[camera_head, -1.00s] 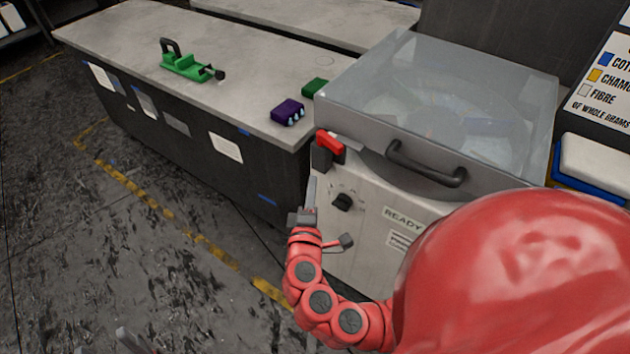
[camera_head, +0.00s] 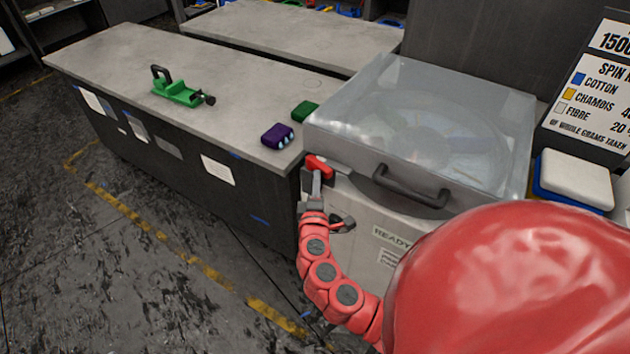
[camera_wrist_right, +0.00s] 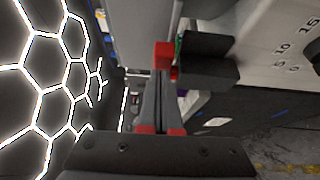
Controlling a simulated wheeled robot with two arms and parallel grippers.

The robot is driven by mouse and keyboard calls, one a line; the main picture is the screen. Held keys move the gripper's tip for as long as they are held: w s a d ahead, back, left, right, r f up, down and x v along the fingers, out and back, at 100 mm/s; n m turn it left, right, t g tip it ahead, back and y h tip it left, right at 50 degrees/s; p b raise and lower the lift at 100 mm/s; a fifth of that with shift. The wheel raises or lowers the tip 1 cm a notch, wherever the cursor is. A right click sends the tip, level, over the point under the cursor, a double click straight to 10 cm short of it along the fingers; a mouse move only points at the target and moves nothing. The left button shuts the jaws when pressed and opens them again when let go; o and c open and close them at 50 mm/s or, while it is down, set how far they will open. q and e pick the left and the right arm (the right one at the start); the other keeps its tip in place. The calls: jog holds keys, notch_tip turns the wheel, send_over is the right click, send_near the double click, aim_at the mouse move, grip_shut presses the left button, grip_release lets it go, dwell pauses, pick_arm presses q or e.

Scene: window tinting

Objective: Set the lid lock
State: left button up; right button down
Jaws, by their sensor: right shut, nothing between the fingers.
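The lid lock is a red lever (camera_head: 319,166) on a dark bracket at the front left corner of the grey machine, just below the edge of its clear lid (camera_head: 420,115). The lid is down. My right gripper (camera_head: 316,180) is shut and empty, its fingertips pointing up at the underside of the red lever. In the right wrist view the closed fingers (camera_wrist_right: 160,88) end at the red lever (camera_wrist_right: 163,54), beside its black bracket (camera_wrist_right: 207,58). I cannot tell whether they touch. My left gripper is not in view.
A dark handle (camera_head: 410,186) sticks out from the lid's front. A grey workbench (camera_head: 230,85) stands to the left with a green clamp tool (camera_head: 180,94), a purple block (camera_head: 277,136) and a green block (camera_head: 305,111). A sign and a white-and-blue stack (camera_head: 574,178) are at right.

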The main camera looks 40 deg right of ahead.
aim_at(328, 176)
jog(key=shift+s+d+r+n+t+y+p, duration=0.15)
jog(key=shift+s+d+n+t+y+p, duration=0.1)
jog(key=shift+d+n+t+y+p, duration=0.4)
jog(key=shift+s+d+n+t+y, duration=0.1)
jog(key=shift+d+n+t+y, duration=0.3)
jog(key=shift+n+y, duration=0.4)
jog(key=shift+s+d+f+y, duration=0.1)
jog(key=shift+d+f+y, duration=0.1)
jog(key=shift+d+y, duration=0.3)
jog(key=shift+r, duration=0.1)
